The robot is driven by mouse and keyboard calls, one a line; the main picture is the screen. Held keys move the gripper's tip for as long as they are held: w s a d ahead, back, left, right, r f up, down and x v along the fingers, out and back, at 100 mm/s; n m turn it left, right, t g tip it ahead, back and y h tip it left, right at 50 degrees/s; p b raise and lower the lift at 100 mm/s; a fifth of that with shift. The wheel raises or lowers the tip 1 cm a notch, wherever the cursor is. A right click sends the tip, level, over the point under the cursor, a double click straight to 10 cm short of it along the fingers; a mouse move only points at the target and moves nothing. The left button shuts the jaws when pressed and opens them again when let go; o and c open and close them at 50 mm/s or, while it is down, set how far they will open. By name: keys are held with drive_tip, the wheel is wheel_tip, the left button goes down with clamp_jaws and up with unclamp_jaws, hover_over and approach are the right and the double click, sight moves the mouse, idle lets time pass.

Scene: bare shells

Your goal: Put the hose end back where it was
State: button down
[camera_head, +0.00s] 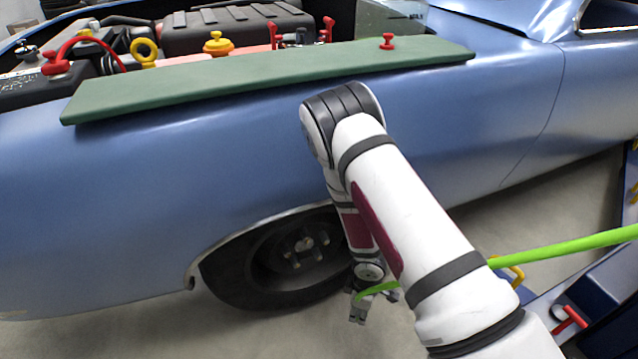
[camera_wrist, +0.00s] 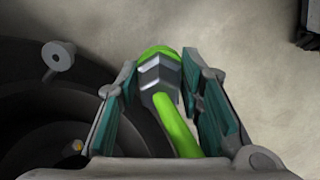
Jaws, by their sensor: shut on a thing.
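My gripper (camera_head: 372,302) is low in front of the blue car, beside the front wheel's right side. In the wrist view my gripper (camera_wrist: 162,100) is shut on the hose end (camera_wrist: 160,72), a grey angular fitting with a bright green tip, held between the two teal-padded fingers. The green hose (camera_wrist: 178,125) bends back from the fitting toward the wrist. In the head view the hose (camera_head: 570,247) runs in from the right edge, passes behind my arm and comes out at the gripper.
The front wheel (camera_head: 290,262) sits close left of the gripper; its dark rim and a grey stud (camera_wrist: 60,58) show in the wrist view. A blue stand with a yellow handle (camera_head: 516,274) and red tee handle (camera_head: 570,318) is at right. A green board (camera_head: 270,76) lies on the fender.

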drive_tip(key=w+d+r+m, duration=0.3)
drive_tip(key=w+r, duration=0.1)
drive_tip(key=r, duration=0.6)
drive_tip(key=w+d+r+m, duration=0.3)
drive_tip(key=w+r+m, duration=0.1)
drive_tip(key=r, duration=0.6)
drive_tip(key=s+r+m+p, duration=0.3)
drive_tip(key=s+r+p, duration=0.2)
drive_tip(key=r+p, duration=0.9)
drive_tip(key=s+a+r+m+p, duration=0.1)
drive_tip(key=s+r+m+p, duration=0.2)
drive_tip(key=r+p, duration=1.2)
wheel_tip(320, 180, up, 8)
drive_tip(key=shift+s+a, duration=0.15)
drive_tip(key=shift+s, duration=0.85)
